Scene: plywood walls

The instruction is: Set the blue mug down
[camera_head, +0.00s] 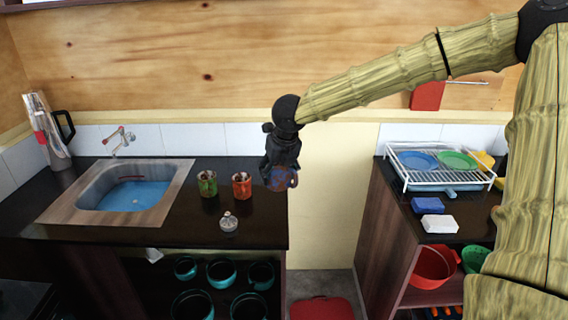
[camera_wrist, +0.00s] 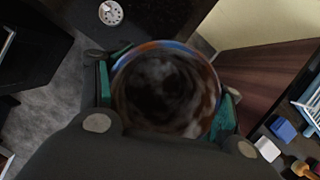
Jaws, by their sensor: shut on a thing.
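The blue mug (camera_head: 281,180) has rusty orange-brown patches and a handle on its right side. My gripper (camera_head: 276,166) points down and is shut on the mug, near the right edge of the dark left counter in the head view. In the wrist view the mug (camera_wrist: 165,88) is seen from above, with a dark inside and a blue and orange rim, between the teal fingers of my gripper (camera_wrist: 167,95). Whether the mug's base touches anything is hidden.
A green mug (camera_head: 207,184), a red mug (camera_head: 242,186) and a small silvery item (camera_head: 228,222) stand on the left counter (camera_head: 180,232). A sink (camera_head: 125,192) lies farther left. A gap separates this counter from the right one, which holds a dish rack (camera_head: 440,165).

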